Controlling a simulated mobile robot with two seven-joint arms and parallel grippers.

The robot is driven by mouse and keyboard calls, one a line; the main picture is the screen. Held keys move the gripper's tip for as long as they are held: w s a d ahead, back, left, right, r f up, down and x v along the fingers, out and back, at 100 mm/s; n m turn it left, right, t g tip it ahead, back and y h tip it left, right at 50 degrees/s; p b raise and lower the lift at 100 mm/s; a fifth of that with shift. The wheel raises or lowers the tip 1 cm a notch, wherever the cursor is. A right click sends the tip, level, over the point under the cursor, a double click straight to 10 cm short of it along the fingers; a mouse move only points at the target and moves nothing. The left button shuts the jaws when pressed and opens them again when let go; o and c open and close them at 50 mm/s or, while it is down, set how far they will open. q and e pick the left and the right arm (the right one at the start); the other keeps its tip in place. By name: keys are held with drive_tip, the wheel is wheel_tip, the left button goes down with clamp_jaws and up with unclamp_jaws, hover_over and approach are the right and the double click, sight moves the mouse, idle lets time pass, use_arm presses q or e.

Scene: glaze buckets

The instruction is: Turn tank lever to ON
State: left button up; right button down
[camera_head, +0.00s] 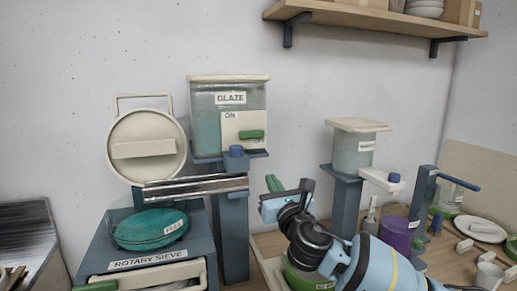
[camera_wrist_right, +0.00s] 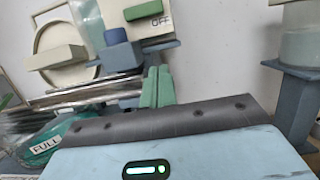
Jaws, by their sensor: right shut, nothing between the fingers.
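The glaze tank (camera_head: 207,130) is a clear box with a cream lid and a GLAZE label, on a blue stand. Its cream plate (camera_head: 231,124) has ON at upper left and OFF at lower right. The green lever (camera_head: 252,134) lies level across the plate, just above OFF; it also shows at the top of the right wrist view (camera_wrist_right: 143,10). My right gripper (camera_head: 273,184) is below and right of the lever, apart from it. Its green fingers (camera_wrist_right: 157,88) are shut and empty, pointing up in the wrist view. My left gripper is not in view.
A blue knob (camera_head: 236,151) and a metal chute (camera_head: 195,188) sit below the tank, left of my right gripper. The rotary sieve (camera_head: 150,262) with a teal FULL bowl (camera_head: 150,230) is at left. A second tank (camera_head: 352,150) stands at right. Wall is bare between the tanks.

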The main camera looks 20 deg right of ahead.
sight(256, 142)
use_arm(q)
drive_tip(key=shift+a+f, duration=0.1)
use_arm(e)
drive_tip(key=shift+w, duration=0.1)
